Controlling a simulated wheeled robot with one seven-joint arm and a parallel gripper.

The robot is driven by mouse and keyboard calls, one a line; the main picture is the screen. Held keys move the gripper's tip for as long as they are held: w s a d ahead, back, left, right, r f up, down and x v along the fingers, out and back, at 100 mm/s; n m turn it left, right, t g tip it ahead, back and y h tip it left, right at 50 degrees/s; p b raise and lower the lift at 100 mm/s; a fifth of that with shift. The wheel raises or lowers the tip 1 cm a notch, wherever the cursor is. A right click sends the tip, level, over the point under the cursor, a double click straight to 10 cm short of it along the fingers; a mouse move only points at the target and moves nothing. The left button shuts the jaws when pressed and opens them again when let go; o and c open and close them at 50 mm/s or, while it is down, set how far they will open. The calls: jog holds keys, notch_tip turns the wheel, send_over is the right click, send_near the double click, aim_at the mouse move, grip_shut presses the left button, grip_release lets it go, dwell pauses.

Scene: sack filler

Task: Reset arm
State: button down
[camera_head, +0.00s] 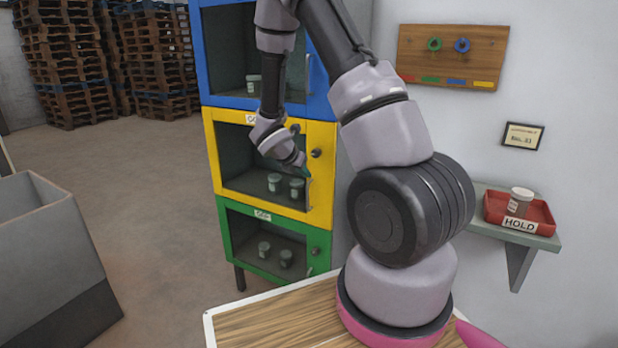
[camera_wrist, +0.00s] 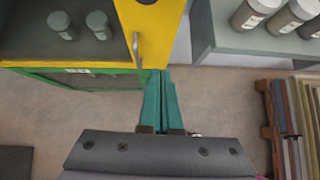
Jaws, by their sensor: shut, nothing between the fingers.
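My arm rises from its base and bends over at the top, with the forearm hanging down before the stacked cabinets. My gripper (camera_wrist: 164,76) shows in the wrist view with its two teal fingers together and nothing between them. In the head view the wrist end is in front of the yellow cabinet (camera_head: 326,190), near its upper right part. The fingertips are hard to make out there. In the wrist view the fingers point towards the right edge of the yellow and green fronts, near a handle (camera_wrist: 138,46). I cannot tell whether they touch.
A blue cabinet (camera_head: 222,103) is above the yellow one, a green cabinet (camera_head: 318,250) below; jars stand inside. At right, a red HOLD tray (camera_head: 546,222) with a jar sits on a wall shelf (camera_head: 548,243). A pegboard (camera_head: 410,45) hangs above. A grey bin (camera_head: 45,240) stands left.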

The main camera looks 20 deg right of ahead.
jog(key=s+d+r+m+g+y, duration=0.1)
jog(key=s+r+m, duration=0.4)
jog(key=r+m, duration=0.3)
jog(key=s+r+m+g, duration=0.1)
jog(key=s+r+m, duration=0.5)
jog(key=r, duration=0.4)
jog(key=s+a+r+m+t+y, duration=0.4)
jog(key=s+a+r+m+y, duration=0.4)
jog(key=s+a+r+m, duration=0.3)
jog(key=s+r+m, duration=0.3)
jog(key=s+m, duration=0.1)
jog(key=s, duration=0.1)
jog(key=shift+a+y, duration=0.3)
jog(key=shift+a, duration=0.1)
